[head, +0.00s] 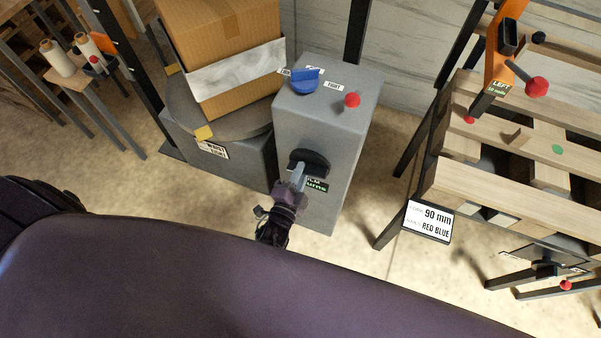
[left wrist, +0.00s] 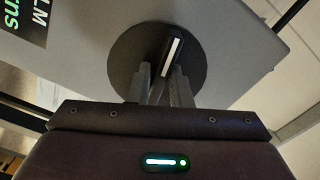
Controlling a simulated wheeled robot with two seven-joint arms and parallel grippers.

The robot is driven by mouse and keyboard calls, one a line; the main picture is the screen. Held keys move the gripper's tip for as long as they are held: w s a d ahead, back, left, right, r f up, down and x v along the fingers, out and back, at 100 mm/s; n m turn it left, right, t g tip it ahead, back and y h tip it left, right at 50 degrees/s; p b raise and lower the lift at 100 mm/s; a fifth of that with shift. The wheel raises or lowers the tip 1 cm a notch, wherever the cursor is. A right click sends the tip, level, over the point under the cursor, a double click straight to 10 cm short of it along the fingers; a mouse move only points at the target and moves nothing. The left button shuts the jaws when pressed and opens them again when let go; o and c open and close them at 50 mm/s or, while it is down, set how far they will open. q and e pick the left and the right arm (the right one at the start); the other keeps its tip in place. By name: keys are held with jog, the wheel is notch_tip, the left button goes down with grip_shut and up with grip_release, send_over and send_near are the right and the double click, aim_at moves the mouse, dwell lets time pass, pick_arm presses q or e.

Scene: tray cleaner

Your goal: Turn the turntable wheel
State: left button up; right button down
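The turntable wheel (head: 316,158) is a black round knob on the front of a grey control box (head: 345,130). In the left wrist view it is a black disc (left wrist: 125,62) with a raised bar carrying a white stripe (left wrist: 171,55); the bar is tilted. My left gripper (head: 298,174) is at the wheel. In the left wrist view its two fingers (left wrist: 166,84) stand close together, one on each side of the bar's lower end. I cannot tell whether they press on it. My right gripper is not in view.
Left of the box, a cardboard carton (head: 225,35) with white film stands on the grey turntable (head: 185,105). A blue knob (head: 303,86) and red ball (head: 352,99) are on the box top. A wooden rack (head: 480,190) stands at right; bare floor lies between.

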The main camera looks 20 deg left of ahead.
pick_arm(q)
jog(key=o, duration=0.3)
jog(key=shift+f, duration=0.15)
jog(key=shift+s, duration=0.1)
jog(key=s, duration=0.7)
jog(key=shift+s+a+b, duration=0.1)
jog(key=shift+s+b, duration=0.2)
jog(key=shift+s, duration=0.05)
